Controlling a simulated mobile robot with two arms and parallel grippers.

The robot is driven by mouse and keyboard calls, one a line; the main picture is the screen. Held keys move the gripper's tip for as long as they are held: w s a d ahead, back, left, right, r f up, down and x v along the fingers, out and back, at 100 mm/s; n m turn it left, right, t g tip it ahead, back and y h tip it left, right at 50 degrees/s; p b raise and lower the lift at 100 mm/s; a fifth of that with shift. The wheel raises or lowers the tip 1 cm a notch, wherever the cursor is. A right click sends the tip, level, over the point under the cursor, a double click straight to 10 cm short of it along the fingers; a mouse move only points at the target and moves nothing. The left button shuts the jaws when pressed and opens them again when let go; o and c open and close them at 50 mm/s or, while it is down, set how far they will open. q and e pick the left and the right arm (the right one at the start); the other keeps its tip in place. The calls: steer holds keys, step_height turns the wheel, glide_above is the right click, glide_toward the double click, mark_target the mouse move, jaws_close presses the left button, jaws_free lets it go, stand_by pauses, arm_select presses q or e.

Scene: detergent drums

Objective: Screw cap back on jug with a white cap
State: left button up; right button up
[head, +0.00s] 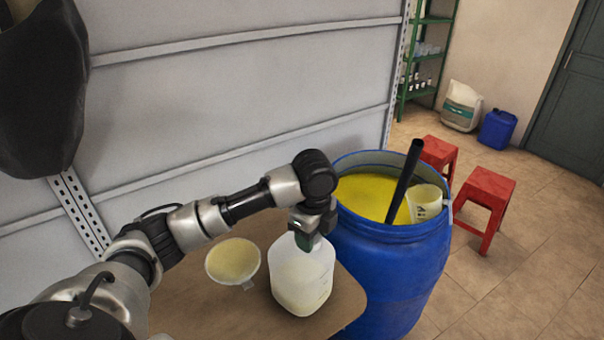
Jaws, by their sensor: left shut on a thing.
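The translucent white jug (302,285) stands upright on a brown table, left of the blue drum. My left gripper (306,241) comes down from above, right at the jug's top. It is shut at the mouth, where the white cap would sit; the fingers hide nearly all of the cap and the neck. I cannot tell how the cap sits on the threads. My right gripper is not in view.
A shallow funnel or bowl (233,262) with a yellowish inside lies left of the jug on the table (190,312). The open blue drum (392,268) holds yellow liquid, a black stick (404,182) and a measuring jug (426,203). Red stools (486,192) stand behind right.

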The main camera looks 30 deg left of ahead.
arm_select(q)
steer(key=shift+w+a+r+m+p, duration=0.55)
steer(key=shift+a+m+p, duration=0.35)
steer(key=shift+m, duration=0.65)
steer(key=shift+w+a+r+m+p, duration=0.4)
steer(key=shift+w+a+m+p, duration=0.4)
steer(key=shift+m, duration=0.7)
steer(key=shift+w+a+r+m+p, duration=0.45)
steer(key=shift+a+m+p, duration=0.5)
steer(key=shift+m, duration=0.6)
steer(key=shift+d+f, duration=0.1)
steer(key=shift+f, duration=0.45)
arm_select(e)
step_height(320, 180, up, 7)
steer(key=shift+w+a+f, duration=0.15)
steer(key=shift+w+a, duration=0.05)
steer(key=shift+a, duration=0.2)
arm_select(q)
steer(key=shift+f, duration=0.15)
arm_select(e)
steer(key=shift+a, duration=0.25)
arm_select(q)
steer(key=shift+f, duration=0.45)
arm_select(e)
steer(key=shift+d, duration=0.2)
arm_select(q)
steer(key=shift+f, duration=0.7)
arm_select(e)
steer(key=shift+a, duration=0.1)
